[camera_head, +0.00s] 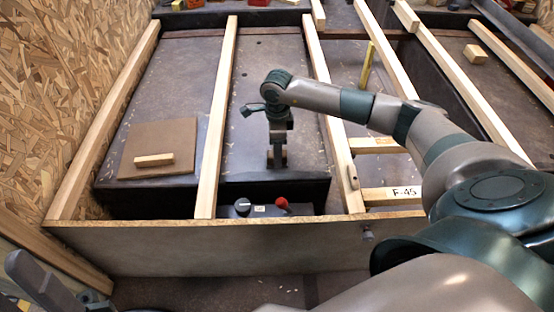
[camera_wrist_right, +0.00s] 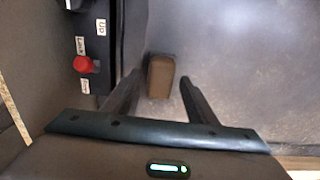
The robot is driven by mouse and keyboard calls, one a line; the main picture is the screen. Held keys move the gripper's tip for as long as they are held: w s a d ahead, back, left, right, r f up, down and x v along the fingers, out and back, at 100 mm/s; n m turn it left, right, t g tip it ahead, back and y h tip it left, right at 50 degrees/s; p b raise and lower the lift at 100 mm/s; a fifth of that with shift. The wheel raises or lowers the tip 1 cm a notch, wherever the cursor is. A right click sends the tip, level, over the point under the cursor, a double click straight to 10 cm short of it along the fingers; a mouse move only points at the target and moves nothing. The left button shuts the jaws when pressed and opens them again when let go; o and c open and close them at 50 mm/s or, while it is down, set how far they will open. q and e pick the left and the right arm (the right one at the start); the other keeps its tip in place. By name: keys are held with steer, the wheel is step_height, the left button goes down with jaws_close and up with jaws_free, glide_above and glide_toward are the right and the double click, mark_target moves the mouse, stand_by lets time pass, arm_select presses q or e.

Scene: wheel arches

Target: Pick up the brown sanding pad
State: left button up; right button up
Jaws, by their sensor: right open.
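The brown sanding pad (camera_wrist_right: 160,76) is a small rounded block on the dark surface. In the right wrist view it lies between and just beyond the fingertips of my right gripper (camera_wrist_right: 156,88), with a gap on the right side. The left finger is close to it; I cannot tell if they touch. In the head view my right gripper (camera_head: 277,163) points down at the dark panel near its front edge and largely hides the pad. Part of my left gripper (camera_head: 38,285) shows at the lower left corner, and its jaw state is unclear.
A control box with a red knob (camera_head: 281,203) sits just in front of the panel. Wooden slats (camera_head: 217,120) and (camera_head: 325,90) run along both sides of my right gripper. A brown board (camera_head: 185,133) carrying a wood block (camera_head: 154,160) lies to the left.

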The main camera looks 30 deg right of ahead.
step_height(320, 180, down, 2)
stand_by(0.5)
steer(key=c, duration=1.2)
